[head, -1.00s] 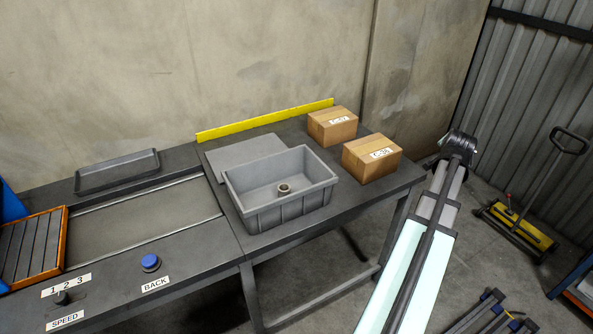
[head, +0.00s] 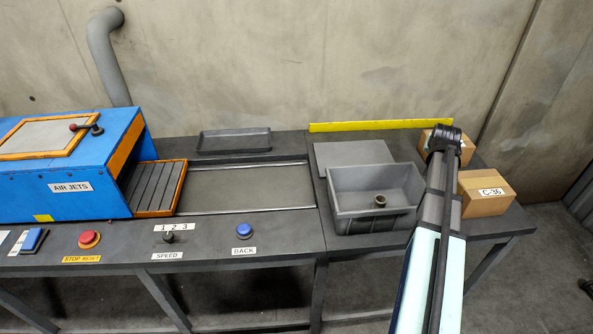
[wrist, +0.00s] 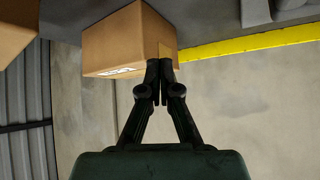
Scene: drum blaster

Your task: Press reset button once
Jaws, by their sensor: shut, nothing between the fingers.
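A red mushroom button (head: 89,239) sits on the grey bench at the left of the head view. The yellow label (head: 81,259) below it seems to read "STOP RESET", though the print is small. My gripper (wrist: 160,66) is shut and empty in the wrist view, with its fingertips in front of a cardboard box (wrist: 128,42). I cannot tell whether they touch it. In the head view my arm reaches over the right end of the bench, far from the button, and the fingers cannot be made out.
A blue "AIR JETS" machine (head: 60,192) stands behind the button. A blue switch (head: 34,240), speed knob (head: 168,237) and blue BACK button (head: 244,231) line the front edge. A grey bin (head: 350,208) and box C-36 (head: 486,193) are at the right.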

